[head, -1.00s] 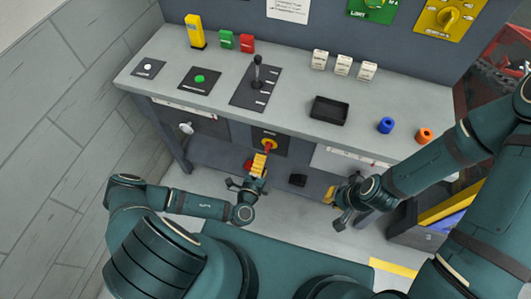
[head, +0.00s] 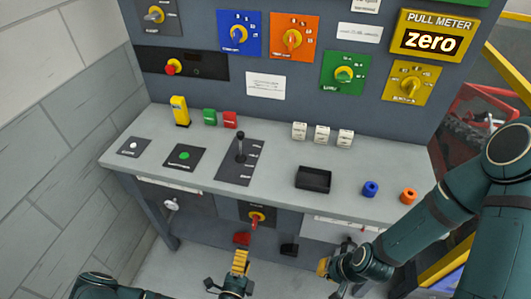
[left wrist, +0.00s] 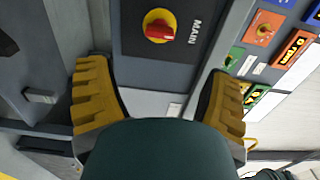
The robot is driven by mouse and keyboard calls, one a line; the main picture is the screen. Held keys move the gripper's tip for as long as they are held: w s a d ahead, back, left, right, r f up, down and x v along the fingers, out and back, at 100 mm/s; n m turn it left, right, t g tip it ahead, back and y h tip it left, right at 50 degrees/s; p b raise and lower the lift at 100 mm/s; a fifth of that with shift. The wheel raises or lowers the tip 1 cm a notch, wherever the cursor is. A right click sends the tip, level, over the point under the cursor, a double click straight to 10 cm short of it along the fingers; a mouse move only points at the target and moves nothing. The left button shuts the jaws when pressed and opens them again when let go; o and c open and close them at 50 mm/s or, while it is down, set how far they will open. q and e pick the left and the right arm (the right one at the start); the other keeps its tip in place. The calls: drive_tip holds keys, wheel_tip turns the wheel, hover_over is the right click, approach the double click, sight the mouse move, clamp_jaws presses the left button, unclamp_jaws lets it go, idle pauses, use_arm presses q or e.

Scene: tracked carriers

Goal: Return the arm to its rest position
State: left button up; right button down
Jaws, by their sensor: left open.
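My left gripper (head: 240,258) is open and empty below the front of the console. In the left wrist view its two yellow-padded fingers (left wrist: 160,98) stand wide apart. A red-handled rotary switch on a yellow base (head: 256,218) is on the console's front, just above and apart from the left gripper. It also shows in the left wrist view (left wrist: 159,27), beyond the fingers, beside the label MAIN. My right gripper (head: 325,267) is low in front of the console, to the right. Its jaw opening is not clear.
A panel (head: 205,100) with coloured dials rises behind. A wall (head: 60,140) is at left.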

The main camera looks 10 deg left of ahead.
use_arm(q)
drive_tip(key=s+d+r+m+g+h, duration=0.35)
drive_tip(key=d+m+g+h, duration=0.2)
drive_tip(key=m+h, duration=0.35)
drive_tip(key=s+d+r+m+g+h, duration=0.35)
drive_tip(key=d+m+h, duration=0.4)
drive_tip(key=m, duration=0.25)
drive_tip(key=s+a+f+m+g+y, duration=0.2)
drive_tip(key=s+m+g+y, duration=0.2)
drive_tip(key=s+m+g, duration=0.8)
drive_tip(key=w+a+f+m+g+y, duration=0.1)
drive_tip(key=w+a+m+y, duration=0.4)
drive_tip(key=m, duration=0.7)
drive_tip(key=w+a+r+m+t+y, duration=0.1)
drive_tip(key=w+r+m+t+y, duration=0.3)
drive_tip(key=w, duration=0.7)
drive_tip(key=m+t, duration=0.2)
drive_tip(key=m, duration=0.2)
drive_tip(key=shift+w+r+m, duration=0.3)
drive_tip(key=shift+r+m, duration=0.05)
drive_tip(key=shift+m, duration=0.05)
